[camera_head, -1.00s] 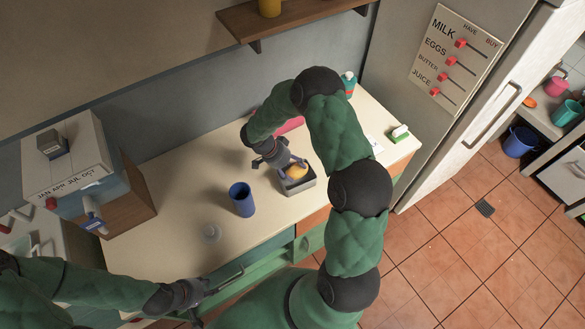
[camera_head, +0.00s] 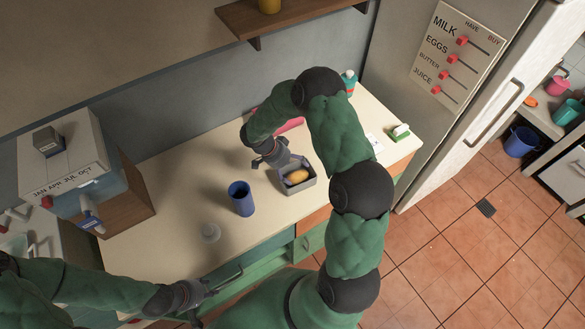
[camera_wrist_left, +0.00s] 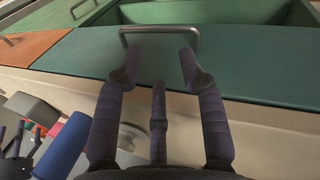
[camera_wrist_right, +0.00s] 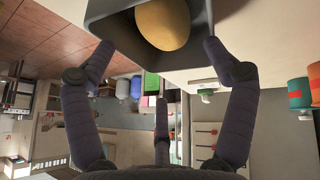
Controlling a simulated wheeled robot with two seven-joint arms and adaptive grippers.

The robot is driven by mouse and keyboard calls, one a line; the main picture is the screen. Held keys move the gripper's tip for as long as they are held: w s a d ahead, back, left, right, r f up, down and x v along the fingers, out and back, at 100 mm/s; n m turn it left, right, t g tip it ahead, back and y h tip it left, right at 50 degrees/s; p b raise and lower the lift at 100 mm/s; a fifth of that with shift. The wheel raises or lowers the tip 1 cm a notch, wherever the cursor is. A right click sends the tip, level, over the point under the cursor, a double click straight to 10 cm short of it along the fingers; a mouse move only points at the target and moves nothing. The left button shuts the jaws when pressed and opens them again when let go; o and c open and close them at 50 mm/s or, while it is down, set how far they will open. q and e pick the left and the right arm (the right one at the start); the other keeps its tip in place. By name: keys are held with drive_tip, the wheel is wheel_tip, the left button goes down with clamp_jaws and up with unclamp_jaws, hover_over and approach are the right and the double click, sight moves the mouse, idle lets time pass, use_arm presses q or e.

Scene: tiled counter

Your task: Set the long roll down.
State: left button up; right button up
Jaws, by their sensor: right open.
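The long roll (camera_head: 297,177) is a golden-yellow, rounded loaf lying inside the small grey box (camera_head: 308,186) on the counter. The right wrist view shows the roll (camera_wrist_right: 163,22) within the walls of the box (camera_wrist_right: 112,32). My right gripper (camera_head: 284,160) is open and empty at the back-left side of the box, its fingers apart from the roll. My left gripper (camera_head: 208,288) is at the counter's front edge by a metal drawer handle (camera_wrist_left: 160,29). Its fingers are spread, with the handle near their tips; I cannot tell whether they touch.
A pink object (camera_head: 290,124) lies behind my right arm. A green-and-white item (camera_head: 400,132) is at the right end. The counter's left middle is clear.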

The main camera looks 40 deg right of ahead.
drive_tip(key=shift+r, duration=0.1)
drive_tip(key=shift+r+p, duration=0.45)
drive_tip(key=shift+p, duration=0.35)
drive_tip(key=shift+r+p, duration=0.3)
drive_tip(key=shift+p, duration=0.15)
drive_tip(key=v, duration=1.1)
drive_tip(key=shift+w+a+r+b, duration=0.2)
drive_tip(key=shift+r+b, duration=0.05)
drive_tip(key=shift+b, duration=0.15)
drive_tip(key=shift+f, duration=0.1)
